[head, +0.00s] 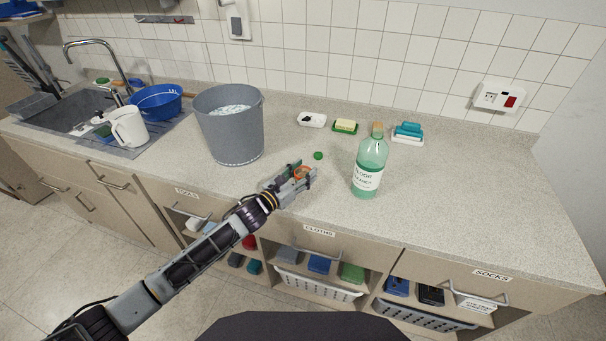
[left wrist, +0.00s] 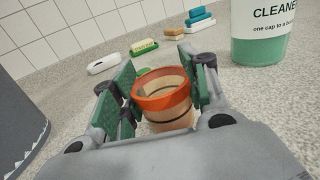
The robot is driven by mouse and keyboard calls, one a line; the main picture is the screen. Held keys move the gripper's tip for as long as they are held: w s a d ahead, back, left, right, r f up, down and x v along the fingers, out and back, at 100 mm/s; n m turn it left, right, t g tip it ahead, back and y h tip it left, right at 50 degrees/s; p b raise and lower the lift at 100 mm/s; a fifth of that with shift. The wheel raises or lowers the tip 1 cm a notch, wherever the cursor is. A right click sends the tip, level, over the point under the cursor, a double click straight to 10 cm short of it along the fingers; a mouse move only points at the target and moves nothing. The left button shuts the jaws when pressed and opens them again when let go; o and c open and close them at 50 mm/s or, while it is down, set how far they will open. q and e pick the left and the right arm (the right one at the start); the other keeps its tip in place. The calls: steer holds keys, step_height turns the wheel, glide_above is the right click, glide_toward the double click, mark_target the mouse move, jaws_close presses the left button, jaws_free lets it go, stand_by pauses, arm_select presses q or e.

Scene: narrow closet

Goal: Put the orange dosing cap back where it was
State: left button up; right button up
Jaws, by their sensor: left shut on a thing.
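The orange dosing cap (left wrist: 163,98) is a small cup with an orange rim and a tan, see-through body. My left gripper (head: 298,174) is shut on it, with a green-padded finger on either side, at the counter's front part. The cap also shows between the fingers in the head view (head: 302,173). I cannot tell whether it touches the counter. The green floor cleaner bottle (head: 369,168) stands upright to the right of the gripper, apart from it, with a tan-orange piece at its top. Its lower part shows in the left wrist view (left wrist: 262,40). My right gripper is not in view.
A grey bucket (head: 230,132) stands left of the gripper. A small green round thing (head: 318,155) lies just behind it. The counter right of the bottle is clear.

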arm_select(q)
steer(key=shift+f, duration=0.15)
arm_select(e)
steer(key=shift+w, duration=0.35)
arm_select(q)
steer(key=shift+f, duration=0.15)
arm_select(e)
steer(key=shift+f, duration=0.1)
arm_select(q)
steer(key=o, duration=0.8)
steer(key=shift+o, duration=1)
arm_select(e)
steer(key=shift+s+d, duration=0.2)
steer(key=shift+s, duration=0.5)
arm_select(q)
steer(key=shift+r, duration=0.2)
